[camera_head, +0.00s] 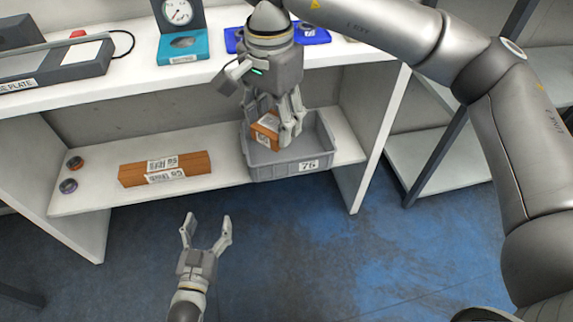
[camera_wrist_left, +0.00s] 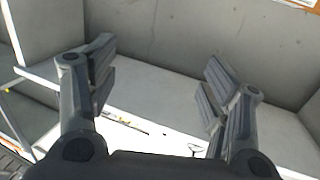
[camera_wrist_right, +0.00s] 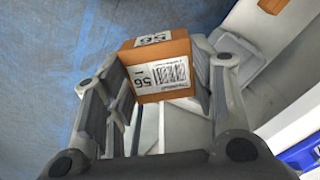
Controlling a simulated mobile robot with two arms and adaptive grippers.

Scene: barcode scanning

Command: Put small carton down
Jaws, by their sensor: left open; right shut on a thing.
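The small carton (camera_head: 264,133) is orange-brown with a white barcode label. My right gripper (camera_head: 277,125) is shut on it and holds it at the grey bin (camera_head: 283,170) labelled 75, on the lower shelf. Whether the carton touches the bin floor cannot be told. In the right wrist view the carton (camera_wrist_right: 158,72) sits between the fingers, its label reading 56. My left gripper (camera_head: 208,225) is open and empty, low in front of the shelf above the blue floor. In the left wrist view its fingers (camera_wrist_left: 160,95) are spread with nothing between them.
A longer brown carton (camera_head: 166,169) with labels lies on the lower shelf (camera_head: 100,195), left of the bin. The counter above holds a gauge (camera_head: 178,14), a teal tray (camera_head: 183,47) and a grey plate device (camera_head: 50,68).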

